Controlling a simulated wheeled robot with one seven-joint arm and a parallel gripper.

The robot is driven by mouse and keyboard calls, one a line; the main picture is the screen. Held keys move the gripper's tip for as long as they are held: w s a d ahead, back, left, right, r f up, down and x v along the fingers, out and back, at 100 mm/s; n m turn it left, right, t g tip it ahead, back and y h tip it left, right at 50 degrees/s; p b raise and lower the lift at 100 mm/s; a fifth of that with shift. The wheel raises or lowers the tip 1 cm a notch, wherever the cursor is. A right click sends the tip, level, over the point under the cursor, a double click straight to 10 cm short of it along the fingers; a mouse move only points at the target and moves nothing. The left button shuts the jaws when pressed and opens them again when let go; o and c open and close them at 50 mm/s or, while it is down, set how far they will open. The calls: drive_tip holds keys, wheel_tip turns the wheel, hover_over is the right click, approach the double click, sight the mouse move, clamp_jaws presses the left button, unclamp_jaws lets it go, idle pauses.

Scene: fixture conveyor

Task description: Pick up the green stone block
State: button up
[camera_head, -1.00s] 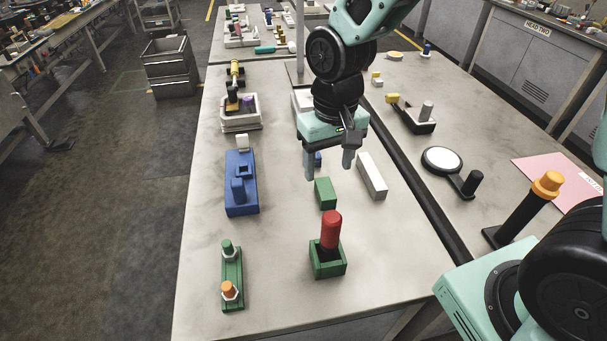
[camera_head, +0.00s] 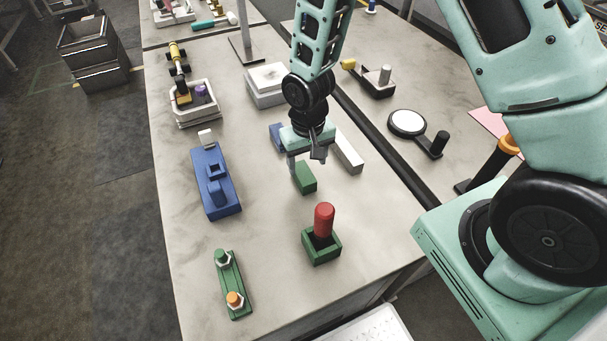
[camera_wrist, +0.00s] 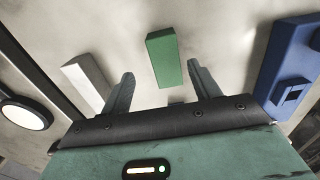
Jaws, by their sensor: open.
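The green stone block (camera_head: 306,178) lies on the table, a plain rectangular block, behind the green socket with the red peg. My gripper (camera_head: 305,162) is open and empty just behind and above it, fingers pointing down. In the wrist view the green block (camera_wrist: 163,56) lies ahead of the gap between my two fingertips (camera_wrist: 162,75), and it is not between the jaws. Nothing hides most of the block; one finger stands close to its far end in the head view.
A white block (camera_head: 347,153) lies close to the right, and a blue block (camera_head: 277,136) just behind left. The green socket with a red peg (camera_head: 323,222) stands in front. A blue fixture (camera_head: 215,182) is at left. Bare table lies between them.

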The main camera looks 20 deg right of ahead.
sight(304, 173)
drive_tip(key=shift+w+a+f+p, duration=0.15)
drive_tip(key=shift+f+p, duration=0.4)
drive_tip(key=shift+f, duration=0.8)
drive_tip(key=shift+w+a+f+p, duration=0.1)
drive_tip(key=shift+a+f+p, duration=0.3)
drive_tip(key=shift+f, duration=0.95)
drive_tip(key=shift+d, duration=0.15)
drive_tip(key=c, duration=1.2)
